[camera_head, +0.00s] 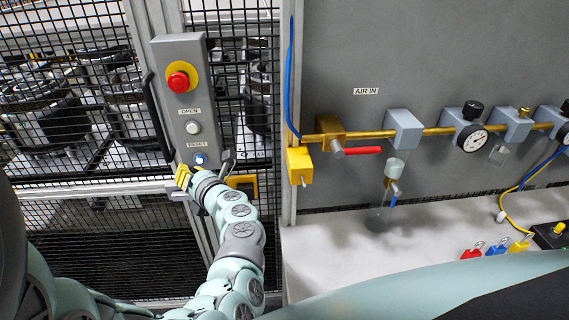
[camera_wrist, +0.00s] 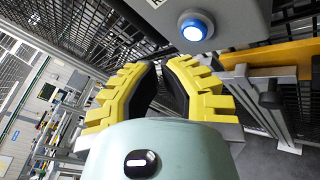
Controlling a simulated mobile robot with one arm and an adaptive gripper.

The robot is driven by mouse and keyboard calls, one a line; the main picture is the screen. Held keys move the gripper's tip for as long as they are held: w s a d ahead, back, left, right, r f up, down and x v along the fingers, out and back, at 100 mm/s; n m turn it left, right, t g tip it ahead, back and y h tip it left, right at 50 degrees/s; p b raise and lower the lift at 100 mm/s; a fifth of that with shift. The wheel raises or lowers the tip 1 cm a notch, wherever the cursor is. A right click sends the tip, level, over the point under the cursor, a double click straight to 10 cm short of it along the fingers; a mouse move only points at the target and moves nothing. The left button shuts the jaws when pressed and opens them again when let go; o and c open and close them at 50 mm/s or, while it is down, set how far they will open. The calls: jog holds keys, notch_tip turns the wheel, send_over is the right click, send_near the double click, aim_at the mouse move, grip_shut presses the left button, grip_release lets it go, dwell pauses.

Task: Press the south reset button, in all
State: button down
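The RESET button (camera_head: 200,158) is a round, pale button with a blue glow, low on a grey control box (camera_head: 168,58). It also shows near the top of the wrist view (camera_wrist: 195,27), with a lit white centre and blue ring. My gripper (camera_head: 184,176) is just below and left of the button in the head view, its yellow fingers near the box's lower edge. In the wrist view the fingers (camera_wrist: 159,64) bow outward and their tips come together, with nothing held between them. The button is apart from the tips and uncovered.
On the same box are a red emergency stop (camera_head: 178,81) on yellow and a white OPEN button (camera_head: 193,127). A black handle (camera_head: 156,118) runs along its left side. Black mesh fencing stands behind. To the right are a brass air line (camera_head: 437,131) and a pale bench (camera_head: 330,255).

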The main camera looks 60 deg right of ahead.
jog(key=shift+w+d, duration=0.4)
jog(key=shift+w, duration=0.05)
jog(key=c, duration=1.7)
grip_release()
jog(key=shift+d+b, duration=0.1)
jog(key=shift+b, duration=0.35)
grip_shut()
jog(key=shift+w+d, duration=0.25)
jog(key=shift+w+d+b, duration=0.3)
jog(key=shift+d+b, duration=0.05)
jog(key=shift+b, duration=0.35)
jog(key=shift+a, duration=0.1)
jog(key=shift+s+a, duration=0.55)
jog(key=shift+s, duration=0.05)
